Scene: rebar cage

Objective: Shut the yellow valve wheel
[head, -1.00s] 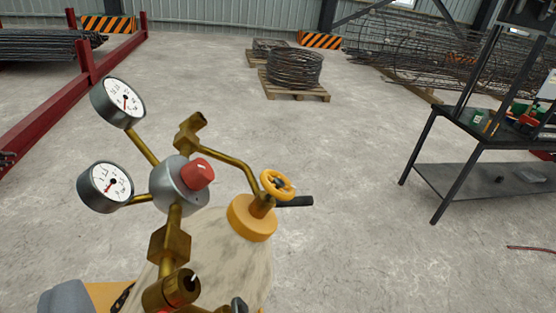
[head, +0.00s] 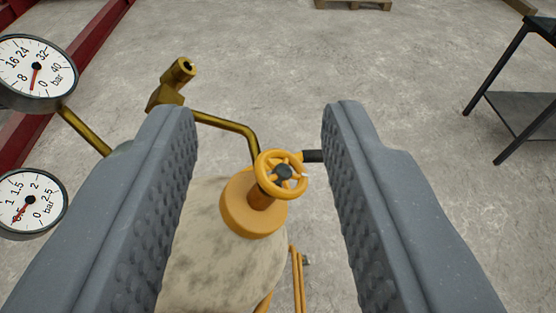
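The yellow valve wheel (head: 281,174) is a small spoked handwheel on a yellow collar (head: 247,208) at the top of a worn, beige gas cylinder (head: 215,262). It is near the middle of the head view. My gripper (head: 259,118) is open, with one grey padded finger on each side of the picture. The wheel lies in the gap between the fingers and appears nearer the right finger. Neither finger visibly touches it. The left finger hides most of the regulator body.
A brass pipe (head: 228,124) runs from the valve to a brass fitting (head: 172,80) at upper left. Two pressure gauges, an upper one (head: 36,70) and a lower one (head: 30,203), are at the left edge. A dark table (head: 520,105) stands at right.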

